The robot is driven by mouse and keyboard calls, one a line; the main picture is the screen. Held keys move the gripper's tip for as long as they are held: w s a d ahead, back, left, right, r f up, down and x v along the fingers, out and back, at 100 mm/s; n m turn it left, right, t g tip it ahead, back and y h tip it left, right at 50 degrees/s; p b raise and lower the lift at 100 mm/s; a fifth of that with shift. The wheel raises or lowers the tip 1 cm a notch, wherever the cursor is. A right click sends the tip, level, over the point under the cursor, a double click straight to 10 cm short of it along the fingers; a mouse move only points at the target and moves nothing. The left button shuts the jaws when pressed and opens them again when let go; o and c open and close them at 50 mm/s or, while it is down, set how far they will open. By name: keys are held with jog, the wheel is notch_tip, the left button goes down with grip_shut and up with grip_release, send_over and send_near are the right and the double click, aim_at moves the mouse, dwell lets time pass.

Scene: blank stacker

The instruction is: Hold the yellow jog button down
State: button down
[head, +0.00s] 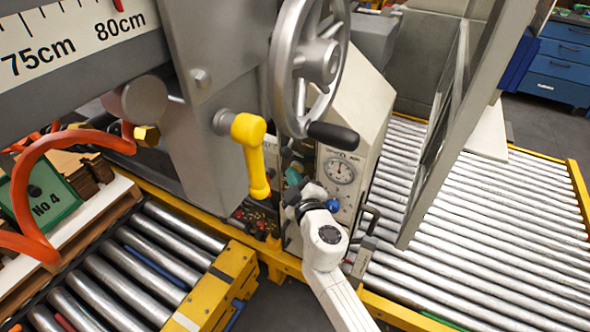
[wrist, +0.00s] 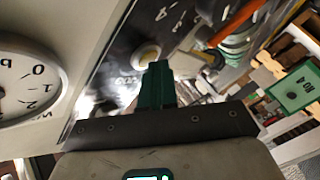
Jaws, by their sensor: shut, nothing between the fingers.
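In the wrist view a round, pale yellowish button (wrist: 147,54) sits on a dark, worn panel (wrist: 120,70). I take it for the yellow jog button; its colour looks washed out. My gripper (wrist: 155,68) has its green fingers together, with nothing between them. The fingertips overlap the button's lower edge in the picture; I cannot tell whether they touch it or whether it is pressed in. In the head view my white arm reaches to the machine's control side, and my wrist hides most of the panel and the button.
A round gauge (head: 340,170) is beside my wrist. A large handwheel (head: 318,62) and a yellow-handled lever (head: 252,150) are close above. Roller conveyors lie at right (head: 490,235) and left (head: 120,270). An orange hose (head: 30,180) loops by the green No 4 sign (head: 45,200).

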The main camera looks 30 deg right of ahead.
jog(key=shift+s, duration=0.1)
jog(key=shift+s+a, duration=0.45)
jog(key=shift+a, duration=0.3)
jog(key=s+a, duration=0.1)
jog(key=a, duration=0.1)
jog(key=s+a+b, duration=0.1)
jog(key=s+a, duration=0.1)
dwell(0.3)
dwell(0.4)
